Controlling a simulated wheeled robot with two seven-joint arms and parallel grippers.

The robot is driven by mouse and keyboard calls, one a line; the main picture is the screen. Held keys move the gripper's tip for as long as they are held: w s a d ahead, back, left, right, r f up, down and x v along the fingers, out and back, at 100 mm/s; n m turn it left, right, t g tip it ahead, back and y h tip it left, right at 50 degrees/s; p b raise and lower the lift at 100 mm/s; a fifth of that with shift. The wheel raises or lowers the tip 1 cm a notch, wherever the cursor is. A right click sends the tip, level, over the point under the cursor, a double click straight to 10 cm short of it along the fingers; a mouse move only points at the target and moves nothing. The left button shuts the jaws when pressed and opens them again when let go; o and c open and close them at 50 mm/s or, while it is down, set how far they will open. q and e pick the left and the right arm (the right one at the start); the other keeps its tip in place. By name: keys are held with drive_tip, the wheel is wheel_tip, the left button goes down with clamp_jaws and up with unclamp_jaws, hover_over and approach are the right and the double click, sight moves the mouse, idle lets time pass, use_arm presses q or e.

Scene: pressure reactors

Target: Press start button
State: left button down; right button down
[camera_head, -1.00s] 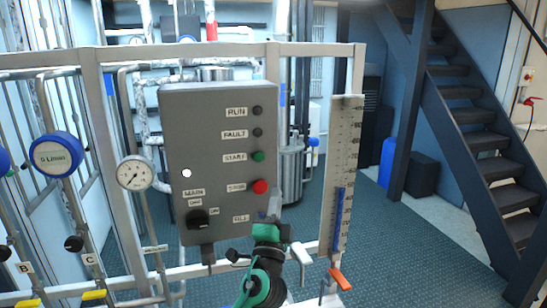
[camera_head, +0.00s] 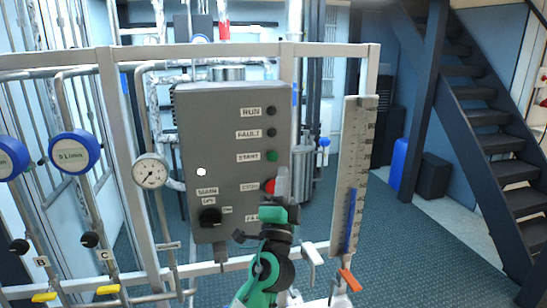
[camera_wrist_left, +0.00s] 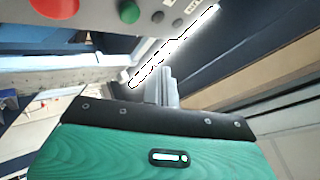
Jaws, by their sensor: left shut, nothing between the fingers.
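The grey control box (camera_head: 225,150) hangs on the metal frame. Its green START button (camera_head: 272,156) is on the right side, below the RUN and FAULT lamps. The red STOP button (camera_head: 269,186) is below it and partly hidden by my left gripper. My left gripper (camera_head: 283,178) is shut and empty, with its tips pointing up just below and right of the green button. In the left wrist view the green button (camera_wrist_left: 129,11) and red button (camera_wrist_left: 55,7) show at the top edge, apart from the gripper fingers (camera_wrist_left: 165,86). My right gripper is not in view.
A black MAIN switch (camera_head: 209,217) is at the box's lower left. A round gauge (camera_head: 150,171) is to the left, and a scaled tube panel (camera_head: 353,180) is close on the right. Frame rails run above and below the box. Stairs (camera_head: 480,120) stand at the far right.

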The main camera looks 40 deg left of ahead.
sight(275, 152)
use_arm(q)
drive_tip(key=shift+w+a+b, duration=0.45)
drive_tip(key=shift+w+a, duration=1.6)
drive_tip(key=shift+a, duration=0.3)
drive_tip(key=shift+a, duration=0.1)
drive_tip(key=shift+w+a, duration=0.25)
drive_tip(key=shift+w+a+b, duration=0.3)
drive_tip(key=shift+b, duration=0.15)
idle(0.9)
drive_tip(key=shift+s+d, duration=0.6)
drive_tip(key=shift+d, duration=0.05)
